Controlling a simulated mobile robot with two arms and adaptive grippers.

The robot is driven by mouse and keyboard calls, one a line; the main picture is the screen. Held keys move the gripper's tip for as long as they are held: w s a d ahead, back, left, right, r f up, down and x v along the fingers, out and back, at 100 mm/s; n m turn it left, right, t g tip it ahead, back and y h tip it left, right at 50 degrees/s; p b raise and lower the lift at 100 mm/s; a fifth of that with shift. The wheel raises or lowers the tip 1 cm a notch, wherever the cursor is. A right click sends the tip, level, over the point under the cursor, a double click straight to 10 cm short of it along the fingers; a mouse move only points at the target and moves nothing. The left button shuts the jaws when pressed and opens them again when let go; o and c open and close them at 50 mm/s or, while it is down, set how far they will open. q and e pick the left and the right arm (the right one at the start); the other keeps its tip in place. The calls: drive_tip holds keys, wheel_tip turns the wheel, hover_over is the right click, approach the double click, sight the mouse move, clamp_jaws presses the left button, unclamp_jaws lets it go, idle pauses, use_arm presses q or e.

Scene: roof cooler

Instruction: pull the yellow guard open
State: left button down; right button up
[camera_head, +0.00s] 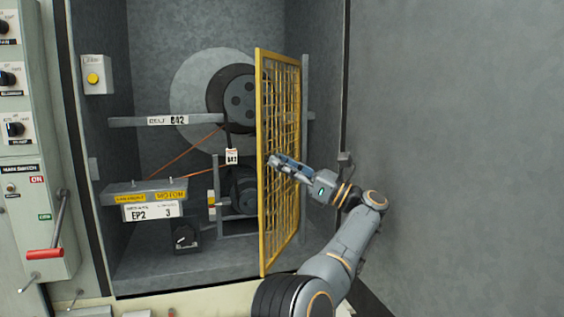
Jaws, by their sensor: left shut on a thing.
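The yellow guard (263,215) is a mesh panel in a yellow frame. It stands swung out at a steep angle from the cabinet, its near upright edge toward me and its far edge by a grey post at the right. My left gripper (273,161) is at the near edge of the guard, about halfway up, with its wrist to the right of the mesh. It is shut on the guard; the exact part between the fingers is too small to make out. My right gripper is not in view.
A sign box (145,193) and a yellow button box (95,78) are at the left. A panel with a red-handled lever (44,254) stands far left. A bare grey wall (460,130) fills the right.

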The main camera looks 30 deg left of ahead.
use_arm(q)
drive_tip(key=shift+d+f, duration=0.1)
drive_tip(key=shift+f, duration=0.2)
drive_tip(key=c, duration=1.1)
unclamp_jaws()
drive_tip(key=shift+r, duration=0.15)
